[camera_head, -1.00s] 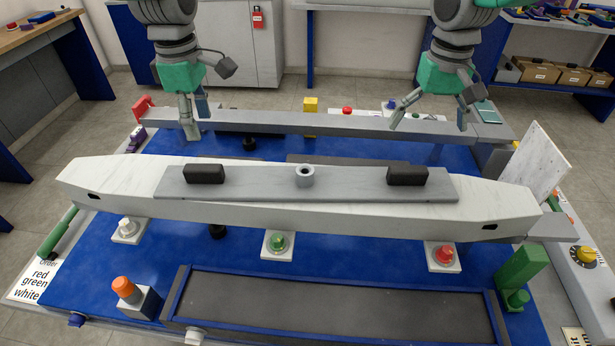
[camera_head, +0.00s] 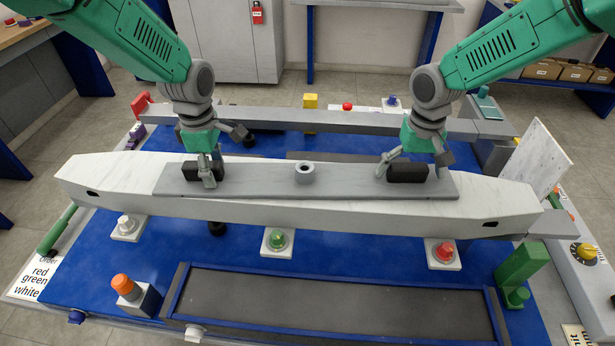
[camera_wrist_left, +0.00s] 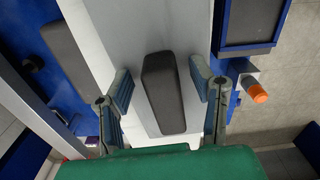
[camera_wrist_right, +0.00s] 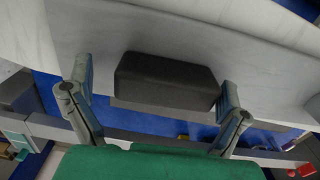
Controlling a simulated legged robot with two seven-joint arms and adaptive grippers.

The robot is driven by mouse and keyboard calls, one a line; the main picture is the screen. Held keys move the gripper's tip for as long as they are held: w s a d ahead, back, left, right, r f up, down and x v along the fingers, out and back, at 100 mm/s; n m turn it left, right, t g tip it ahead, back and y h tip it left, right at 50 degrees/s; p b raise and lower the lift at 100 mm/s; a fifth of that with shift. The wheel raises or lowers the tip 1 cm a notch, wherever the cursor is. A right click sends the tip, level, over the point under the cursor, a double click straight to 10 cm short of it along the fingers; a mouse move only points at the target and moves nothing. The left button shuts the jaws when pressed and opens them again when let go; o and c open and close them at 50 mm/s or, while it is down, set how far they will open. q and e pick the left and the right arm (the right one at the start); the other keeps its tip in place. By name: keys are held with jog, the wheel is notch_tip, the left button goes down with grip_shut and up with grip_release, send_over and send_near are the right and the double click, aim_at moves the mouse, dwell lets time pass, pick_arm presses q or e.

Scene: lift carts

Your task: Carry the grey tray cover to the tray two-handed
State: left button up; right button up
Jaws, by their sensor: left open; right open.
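The grey tray cover (camera_head: 345,186) is a long flat plate with a round hollow knob (camera_head: 304,173) in the middle and a black handle near each end. It lies on a long white marbled beam (camera_head: 110,180). My left gripper (camera_head: 207,163) is open at the left handle (camera_head: 190,171); in the left wrist view that handle (camera_wrist_left: 165,92) lies between the spread fingers. My right gripper (camera_head: 412,163) is open at the right handle (camera_head: 407,173); in the right wrist view this handle (camera_wrist_right: 165,80) lies between the fingers. The dark, blue-rimmed tray (camera_head: 335,305) is at the front, empty.
Green (camera_head: 278,240), red (camera_head: 445,252) and white (camera_head: 126,226) buttons stand in front of the beam. An orange-topped post (camera_head: 124,287) stands left of the tray, a green block (camera_head: 522,268) to its right. A grey rail (camera_head: 310,121) runs behind the beam.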

pick_arm(q)
jog(key=shift+f, duration=0.15)
pick_arm(e)
jog(key=shift+f, duration=0.15)
pick_arm(q)
jog(key=shift+a, duration=0.4)
pick_arm(e)
jog(key=shift+a, duration=0.4)
pick_arm(q)
jog(key=shift+s+a+f, duration=0.1)
jog(key=c, duration=1.1)
pick_arm(e)
jog(key=shift+a, duration=0.1)
jog(key=c, duration=1.1)
pick_arm(q)
grip_shut()
pick_arm(e)
jog(key=c, duration=0.6)
pick_arm(q)
jog(key=shift+d, duration=0.25)
pick_arm(e)
jog(key=shift+o, duration=0.2)
pick_arm(q)
jog(key=shift+d+r, duration=0.15)
jog(key=shift+r, duration=0.05)
pick_arm(e)
jog(key=shift+r, duration=0.25)
